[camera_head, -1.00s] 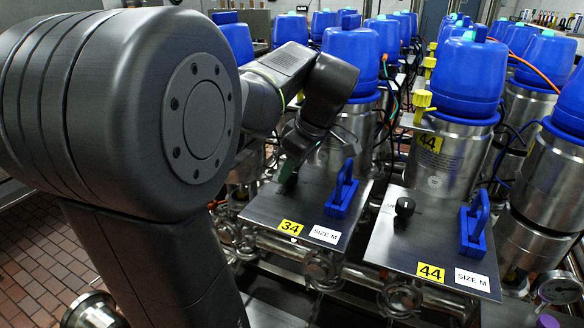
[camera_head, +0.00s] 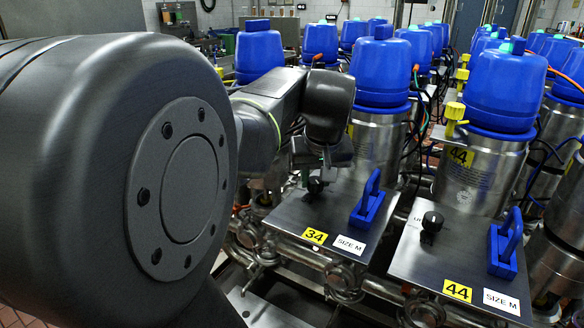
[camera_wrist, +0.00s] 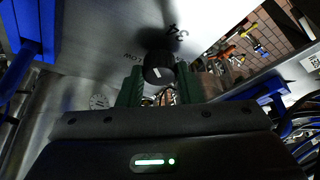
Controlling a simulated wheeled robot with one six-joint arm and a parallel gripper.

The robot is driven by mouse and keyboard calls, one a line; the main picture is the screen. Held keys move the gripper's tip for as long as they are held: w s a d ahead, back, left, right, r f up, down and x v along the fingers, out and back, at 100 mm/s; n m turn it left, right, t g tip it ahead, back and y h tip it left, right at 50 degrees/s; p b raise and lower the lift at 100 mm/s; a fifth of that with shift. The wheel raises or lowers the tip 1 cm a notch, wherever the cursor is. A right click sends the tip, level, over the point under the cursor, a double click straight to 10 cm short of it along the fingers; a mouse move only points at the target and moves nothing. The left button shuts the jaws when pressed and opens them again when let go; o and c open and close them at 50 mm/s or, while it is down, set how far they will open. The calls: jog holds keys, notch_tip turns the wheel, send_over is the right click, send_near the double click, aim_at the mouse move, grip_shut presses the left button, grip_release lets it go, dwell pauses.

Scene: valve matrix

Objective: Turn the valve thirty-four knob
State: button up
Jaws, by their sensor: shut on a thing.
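The valve thirty-four plate (camera_head: 345,205) is a grey metal panel with a yellow "34" label (camera_head: 315,236), a white "SIZE M" label and a blue handle (camera_head: 368,206). Its black knob (camera_head: 315,187) stands near the plate's left edge. My gripper (camera_head: 318,176) is at this knob, reaching it from above. In the wrist view the round black knob (camera_wrist: 158,68), with a white mark, sits between the green fingers of my gripper (camera_wrist: 160,85), which are shut on it. The fingertips are mostly hidden in the head view.
To the right is the valve forty-four plate (camera_head: 455,255) with its own black knob (camera_head: 432,222) and blue handle (camera_head: 505,243). Steel cylinders with blue caps (camera_head: 381,68) stand close behind. Pipes run below the plates. My arm covers the left of the head view.

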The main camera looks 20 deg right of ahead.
jog(key=m+h, duration=0.1)
jog(key=m, duration=0.3)
jog(key=shift+a+m+g+h, duration=0.15)
jog(key=shift+m+g+h, duration=0.15)
jog(key=shift+h, duration=0.1)
jog(key=shift+w+m+g+h+b, duration=0.15)
jog(key=shift+m+g+h, duration=0.2)
jog(key=shift+m, duration=0.95)
jog(key=shift+m+g+h+b, duration=0.2)
jog(key=shift+m+g, duration=0.25)
jog(key=shift+m, duration=0.85)
jog(key=o, duration=1)
jog(key=shift+a, duration=0.1)
jog(key=v, duration=1.3)
jog(key=shift+a+r, duration=0.15)
jog(key=shift+r, duration=0.2)
